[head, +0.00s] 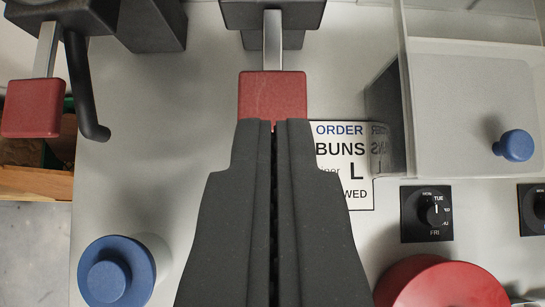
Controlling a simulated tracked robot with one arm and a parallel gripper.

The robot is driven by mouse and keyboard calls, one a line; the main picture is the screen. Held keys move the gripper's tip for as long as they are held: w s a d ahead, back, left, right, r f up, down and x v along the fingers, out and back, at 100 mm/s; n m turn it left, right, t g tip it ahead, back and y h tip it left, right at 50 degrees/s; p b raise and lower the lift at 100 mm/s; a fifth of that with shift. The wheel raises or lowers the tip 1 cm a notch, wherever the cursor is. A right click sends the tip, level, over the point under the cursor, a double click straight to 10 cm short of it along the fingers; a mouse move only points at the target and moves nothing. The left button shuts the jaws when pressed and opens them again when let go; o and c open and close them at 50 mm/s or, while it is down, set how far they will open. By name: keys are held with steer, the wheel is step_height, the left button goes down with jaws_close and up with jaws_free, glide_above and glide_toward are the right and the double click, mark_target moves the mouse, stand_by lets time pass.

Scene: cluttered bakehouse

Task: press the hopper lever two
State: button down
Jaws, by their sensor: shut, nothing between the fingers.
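My gripper (273,122) is shut and empty, reaching up the middle of the picture. Its tips overlap the lower edge of a red lever paddle (272,92), which sits on a metal arm (272,40) coming from a dark housing (270,14). I cannot tell whether the tips touch the paddle or hover over it. A second red lever paddle (32,108) hangs on a metal arm at the far left. No number shows on either lever, so I cannot tell which is lever two.
A black curved spout (82,90) is beside the left lever. A blue knob (115,275) is at the lower left. An order card (348,165), a pale box (460,110) with a blue knob, black dials (426,213) and a red round thing (440,285) are on the right.

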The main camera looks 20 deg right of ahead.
mark_target(273, 87)
steer(key=p+x, duration=0.1)
steer(key=x, duration=0.5)
steer(key=shift+d+f, duration=0.1)
steer(key=shift+f, duration=0.05)
steer(key=f, duration=0.4)
steer(key=shift+w+f+p, duration=0.1)
steer(key=shift+w+p, duration=0.2)
steer(key=shift+f, duration=0.1)
